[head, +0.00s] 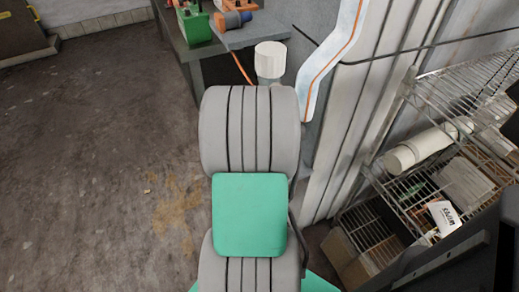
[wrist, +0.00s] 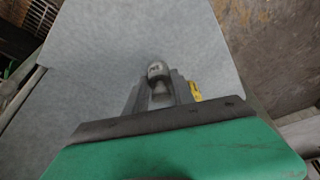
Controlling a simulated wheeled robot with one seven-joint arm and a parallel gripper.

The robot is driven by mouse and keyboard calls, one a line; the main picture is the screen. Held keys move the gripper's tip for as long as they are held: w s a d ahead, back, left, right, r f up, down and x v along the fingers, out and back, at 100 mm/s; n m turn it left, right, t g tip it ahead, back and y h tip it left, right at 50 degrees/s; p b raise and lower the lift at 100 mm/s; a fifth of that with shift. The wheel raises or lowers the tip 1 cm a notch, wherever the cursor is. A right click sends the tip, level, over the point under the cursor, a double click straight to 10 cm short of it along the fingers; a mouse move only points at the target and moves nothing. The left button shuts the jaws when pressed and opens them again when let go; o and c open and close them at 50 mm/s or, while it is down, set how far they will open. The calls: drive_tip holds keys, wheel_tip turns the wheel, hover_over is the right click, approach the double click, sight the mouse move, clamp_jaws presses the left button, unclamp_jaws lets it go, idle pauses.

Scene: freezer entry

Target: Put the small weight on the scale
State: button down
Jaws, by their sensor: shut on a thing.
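In the wrist view my gripper (wrist: 161,92) is shut on a small metal weight (wrist: 157,70) with a rounded, shiny top. The grey tabletop (wrist: 100,50) lies behind and around it. I cannot tell whether the weight touches the tabletop. In the head view my own arm covers the gripper and the weight. I cannot make out the scale for sure in either view.
A yellow object (wrist: 195,91) shows beside my gripper. A wire shelf (head: 425,165) with goods stands right.

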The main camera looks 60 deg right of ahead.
drive_tip(key=shift+x, duration=0.75)
drive_tip(key=shift+f, duration=0.15)
drive_tip(key=c, duration=1.5)
unclamp_jaws()
drive_tip(key=shift+f+b, duration=0.1)
drive_tip(key=shift+b, duration=0.2)
drive_tip(key=o, duration=0.4)
drive_tip(key=shift+o, duration=0.2)
